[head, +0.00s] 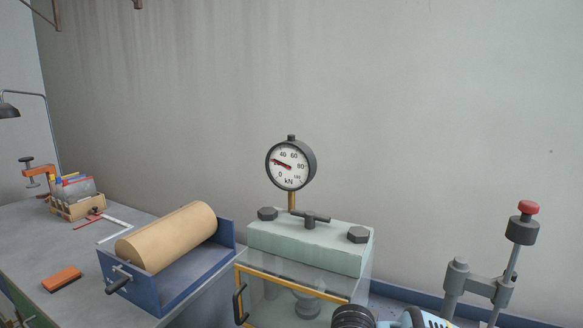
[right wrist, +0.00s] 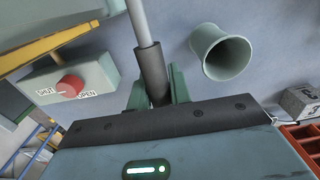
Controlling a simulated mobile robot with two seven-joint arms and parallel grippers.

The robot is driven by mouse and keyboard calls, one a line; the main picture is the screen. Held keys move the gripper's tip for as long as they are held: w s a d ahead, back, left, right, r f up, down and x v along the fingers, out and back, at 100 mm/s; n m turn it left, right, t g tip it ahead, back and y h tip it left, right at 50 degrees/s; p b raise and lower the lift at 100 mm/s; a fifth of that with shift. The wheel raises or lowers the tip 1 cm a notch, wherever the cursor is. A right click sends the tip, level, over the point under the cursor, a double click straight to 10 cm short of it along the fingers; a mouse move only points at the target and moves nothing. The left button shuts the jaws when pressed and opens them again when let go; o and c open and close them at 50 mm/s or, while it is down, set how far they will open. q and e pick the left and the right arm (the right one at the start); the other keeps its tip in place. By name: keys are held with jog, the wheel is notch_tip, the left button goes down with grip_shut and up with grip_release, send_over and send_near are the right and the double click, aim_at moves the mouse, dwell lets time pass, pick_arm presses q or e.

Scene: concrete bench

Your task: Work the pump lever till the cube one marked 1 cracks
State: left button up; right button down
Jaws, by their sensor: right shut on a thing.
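My right gripper (right wrist: 157,92), in the right wrist view, is shut on the dark sleeve (right wrist: 152,75) of the pump lever, whose pale rod (right wrist: 143,25) runs up out of the picture. The red valve knob (right wrist: 70,86) sits on a pale block marked SHUT and OPEN; its exact setting is unclear. In the head view the press has a pale green crosshead (head: 310,247) and a round gauge (head: 290,163) marked kN. I cannot make out cube one in the press. My left gripper is not in view.
A yellow-framed clear guard (head: 290,285) stands at the press front. A red-topped post (head: 523,225) stands at the right. A tan cylinder (head: 170,235) lies in a blue cradle at the left. In the wrist view a pale green cup (right wrist: 220,52) is near the lever.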

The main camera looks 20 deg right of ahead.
jog(key=shift+s+f, duration=0.1)
jog(key=shift+f, duration=0.35)
jog(key=shift+w+d+r, duration=0.3)
jog(key=shift+d+r, duration=0.05)
jog(key=shift+r, duration=1.25)
jog(key=shift+w+d+r, duration=0.3)
jog(key=shift+w+r, duration=0.05)
jog(key=shift+r, duration=1.2)
jog(key=shift+w+d+r, duration=0.3)
jog(key=shift+d+r, duration=0.05)
jog(key=shift+r, duration=1.25)
jog(key=shift+s+a+f, duration=0.25)
jog(key=shift+f, duration=0.6)
jog(key=shift+s+a+f, duration=0.25)
jog(key=shift+f, duration=0.65)
jog(key=shift+s+a+f, duration=0.25)
jog(key=shift+f, duration=0.6)
jog(key=shift+s+a+f, duration=0.1)
jog(key=shift+a+f, duration=0.05)
jog(key=shift+f, duration=1.05)
jog(key=shift+s+a+f, duration=0.1)
jog(key=shift+f, duration=1.05)
